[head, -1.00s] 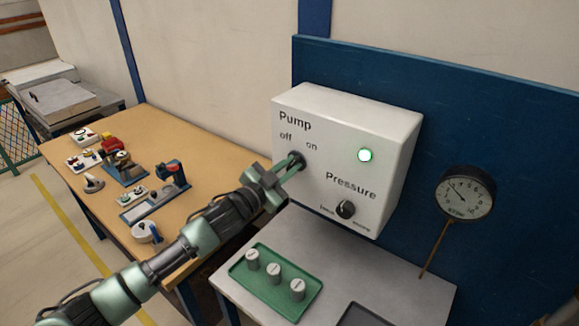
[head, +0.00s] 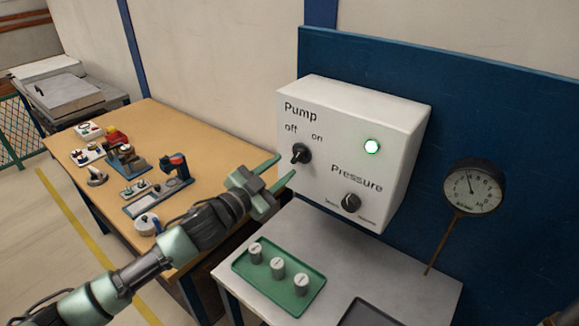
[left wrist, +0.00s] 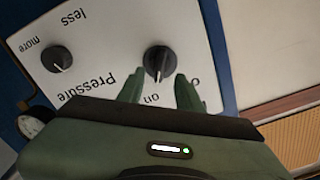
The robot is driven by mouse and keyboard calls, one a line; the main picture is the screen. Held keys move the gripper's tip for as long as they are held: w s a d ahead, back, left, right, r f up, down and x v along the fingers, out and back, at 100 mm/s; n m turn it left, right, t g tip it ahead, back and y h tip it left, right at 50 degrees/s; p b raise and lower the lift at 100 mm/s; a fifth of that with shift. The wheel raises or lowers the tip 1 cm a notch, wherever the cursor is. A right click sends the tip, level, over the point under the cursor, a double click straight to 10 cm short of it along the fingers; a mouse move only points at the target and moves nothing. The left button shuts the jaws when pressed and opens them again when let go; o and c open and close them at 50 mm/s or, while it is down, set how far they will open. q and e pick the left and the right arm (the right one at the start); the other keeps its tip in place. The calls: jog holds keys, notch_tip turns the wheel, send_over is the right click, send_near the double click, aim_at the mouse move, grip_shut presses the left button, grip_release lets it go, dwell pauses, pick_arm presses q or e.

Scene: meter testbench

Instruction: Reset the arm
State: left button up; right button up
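My left gripper (head: 279,174) is open and empty, its two green fingers just left of and apart from the black pump knob (head: 301,153) on the white control box (head: 392,110). In the left wrist view the fingers (left wrist: 160,90) point toward the pump knob (left wrist: 158,62), with a gap between them. The pressure knob (head: 351,203) sits lower right on the box, and the lamp (head: 372,146) glows green-white. A round gauge (head: 472,188) shows its needle pointing up, slightly left. My right gripper does not show; only a dark bit is at the lower right edge.
A green tray (head: 246,271) with three grey cylinders stands on the grey table (head: 375,262) below the box. A dark tray (head: 363,315) lies at its front. A wooden bench (head: 215,150) at left holds several small devices. A blue panel (head: 520,130) stands behind.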

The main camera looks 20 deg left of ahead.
pick_arm(q)
jog(key=shift+v, duration=1)
jog(key=s+d+f+n+g+y, duration=0.2)
jog(key=s+f+n+g+y, duration=0.35)
jog(key=s+f, duration=0.9)
jog(key=s+f+n+g, duration=0.1)
jog(key=s+f+g, duration=0.35)
jog(key=s, duration=0.55)
jog(key=s+f+n+g, duration=0.2)
jog(key=s+f+g, duration=0.25)
jog(key=s, duration=0.55)
notch_tip(320, 180, down, 30)
jog(key=s+b, duration=0.2)
jog(key=s+a+f+g+b, duration=0.1)
jog(key=s+a+f, duration=0.2)
jog(key=s+f, duration=1.3)
jog(key=shift+s+a+f+m+y+b, duration=0.2)
jog(key=shift+f+m+y+b, duration=0.1)
jog(key=shift+m+y+b, duration=0.1)
